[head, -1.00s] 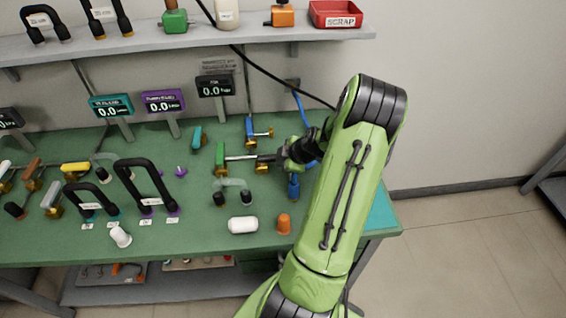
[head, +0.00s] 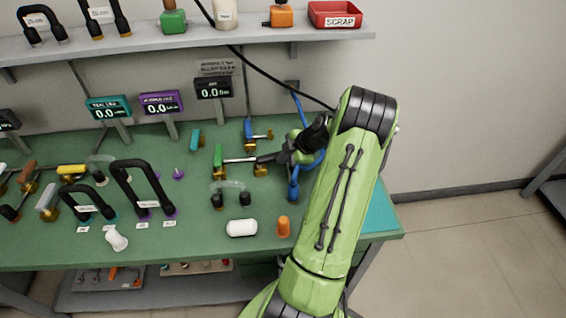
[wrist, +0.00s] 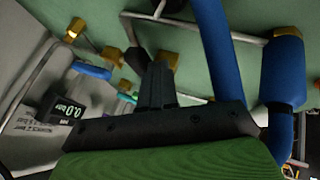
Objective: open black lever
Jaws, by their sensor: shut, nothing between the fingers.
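In the wrist view, a black lever (wrist: 136,60) sits on a brass valve (wrist: 167,55) on a thin metal pipe. My gripper (wrist: 158,68) is shut and empty, with its fingertips right beside the black lever and brass fitting. I cannot tell whether they touch. In the head view, my gripper (head: 262,159) reaches left over the bench, close to a brass valve (head: 261,170) on the pipe by a green lever (head: 218,157). My gripper and wrist hide most of the black lever there.
A blue hose (head: 294,185) runs beside my wrist; a thick blue tube (wrist: 218,50) passes close in the wrist view. A blue lever (head: 248,130) stands behind. Gauges line the back; the bench's right front is clear.

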